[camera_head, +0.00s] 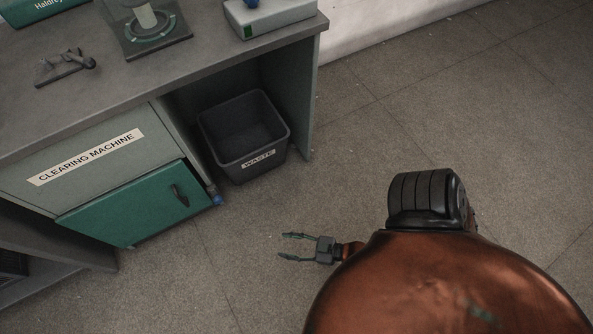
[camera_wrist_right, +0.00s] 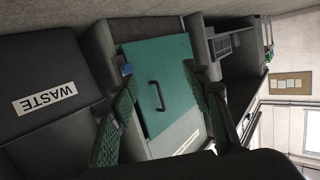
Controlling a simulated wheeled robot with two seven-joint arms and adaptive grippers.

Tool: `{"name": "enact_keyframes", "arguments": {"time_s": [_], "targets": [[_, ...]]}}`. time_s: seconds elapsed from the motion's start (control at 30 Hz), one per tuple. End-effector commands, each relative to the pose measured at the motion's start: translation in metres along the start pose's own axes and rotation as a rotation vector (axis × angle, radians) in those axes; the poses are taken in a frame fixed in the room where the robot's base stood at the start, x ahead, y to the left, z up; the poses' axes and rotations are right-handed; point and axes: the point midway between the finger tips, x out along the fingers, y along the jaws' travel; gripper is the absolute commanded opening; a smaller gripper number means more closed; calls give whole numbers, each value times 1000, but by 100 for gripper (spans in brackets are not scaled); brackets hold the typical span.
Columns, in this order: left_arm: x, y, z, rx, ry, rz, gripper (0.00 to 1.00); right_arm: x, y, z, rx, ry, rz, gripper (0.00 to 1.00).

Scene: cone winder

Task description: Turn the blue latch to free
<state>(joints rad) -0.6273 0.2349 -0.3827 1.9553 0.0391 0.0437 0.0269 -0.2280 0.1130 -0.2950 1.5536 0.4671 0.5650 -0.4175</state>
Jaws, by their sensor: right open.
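The small blue latch (camera_head: 217,199) is at the right edge of the green door (camera_head: 120,212), low on the cabinet front. The door looks shut and has a dark handle (camera_head: 180,196). In the right wrist view the blue latch (camera_wrist_right: 127,69) shows close beside one finger's tip in the picture, at the edge of the green door (camera_wrist_right: 176,85). My right gripper (camera_head: 283,246) is open and empty, apart from the latch and to its right in the head view. Its two fingers also frame the door in the wrist view (camera_wrist_right: 160,74). My left gripper is not visible.
A black waste bin (camera_head: 206,127) stands in the open bay right of the door. The bench top (camera_head: 105,75) above holds a small metal fixture (camera_head: 65,68), a round stand (camera_head: 150,35) and a box (camera_head: 270,17). Floor between gripper and cabinet is clear.

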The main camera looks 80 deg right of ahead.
Motion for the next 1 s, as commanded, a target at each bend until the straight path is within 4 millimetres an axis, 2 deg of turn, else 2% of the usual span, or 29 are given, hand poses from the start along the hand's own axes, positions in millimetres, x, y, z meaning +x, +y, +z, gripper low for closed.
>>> {"name": "enact_keyframes", "arguments": {"time_s": [0.1,0.3,1.0], "targets": [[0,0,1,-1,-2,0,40,-13,-5,3,4,-33,-34,44],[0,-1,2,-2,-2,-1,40,-22,-9,4,10,-61,-61,44],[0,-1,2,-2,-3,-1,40,-27,-12,5,13,-74,-72,44]]}}
